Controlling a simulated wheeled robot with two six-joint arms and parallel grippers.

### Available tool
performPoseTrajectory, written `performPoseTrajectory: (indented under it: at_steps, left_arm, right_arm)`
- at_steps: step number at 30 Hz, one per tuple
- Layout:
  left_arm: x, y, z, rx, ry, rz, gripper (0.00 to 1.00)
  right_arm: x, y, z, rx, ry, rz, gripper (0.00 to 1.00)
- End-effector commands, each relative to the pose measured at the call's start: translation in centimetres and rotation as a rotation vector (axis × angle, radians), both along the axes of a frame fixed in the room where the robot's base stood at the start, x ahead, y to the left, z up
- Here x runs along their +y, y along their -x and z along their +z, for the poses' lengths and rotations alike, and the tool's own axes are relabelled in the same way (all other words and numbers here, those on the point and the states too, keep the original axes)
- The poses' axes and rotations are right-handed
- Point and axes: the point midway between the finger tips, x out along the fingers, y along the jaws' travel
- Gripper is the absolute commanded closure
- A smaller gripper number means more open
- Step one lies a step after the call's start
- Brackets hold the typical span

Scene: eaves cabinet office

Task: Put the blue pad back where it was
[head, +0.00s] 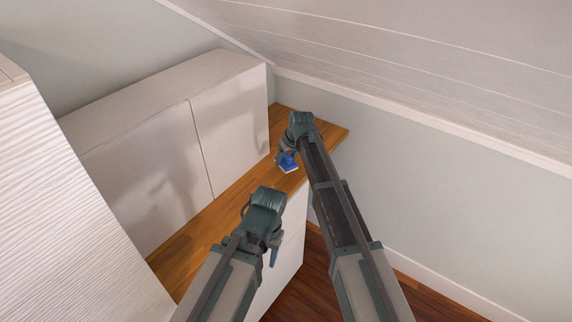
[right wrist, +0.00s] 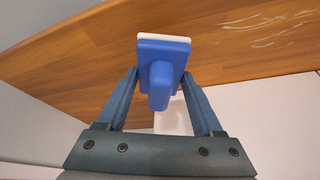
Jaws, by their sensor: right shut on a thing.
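The blue pad (head: 288,162) has a blue handle and a white underside. In the head view it is at the wooden counter, close to the front edge. In the right wrist view the pad (right wrist: 164,50) is between the fingers, with its handle toward me. My right gripper (right wrist: 160,90) is shut on the pad's handle; in the head view this gripper (head: 286,158) is partly hidden by its own wrist. I cannot tell if the pad touches the wood. My left gripper (head: 273,250) hangs in front of the counter's front edge, and its fingers are too small to judge.
The wooden counter (head: 205,235) runs along white wall cabinets (head: 160,150). Pale streaks (right wrist: 268,18) mark the wood at the upper right of the wrist view. A sloped ceiling (head: 430,60) hangs over the right side. A textured white panel (head: 60,220) stands at left.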

Motion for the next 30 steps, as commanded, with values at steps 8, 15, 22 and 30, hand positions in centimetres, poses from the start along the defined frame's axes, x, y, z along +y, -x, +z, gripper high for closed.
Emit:
performPoseTrajectory:
  at_steps: [8,15,22,30]
  left_arm:
    - [0.0,0.0,-2.8,0.0,0.0,0.0,0.5]
    - [0.0,0.0,-3.7,0.0,0.0,0.0,0.5]
    - [0.0,0.0,-3.8,0.0,0.0,0.0,0.5]
    - [0.0,0.0,-3.9,0.0,0.0,0.0,0.5]
  right_arm:
    - [0.0,-1.1,-2.8,0.0,0.0,0.0,0.77]
    - [0.0,-1.1,-3.7,0.0,0.0,0.0,0.77]
    - [0.0,-1.1,-3.8,0.0,0.0,0.0,0.77]
    - [0.0,-1.1,-3.9,0.0,0.0,0.0,0.02]
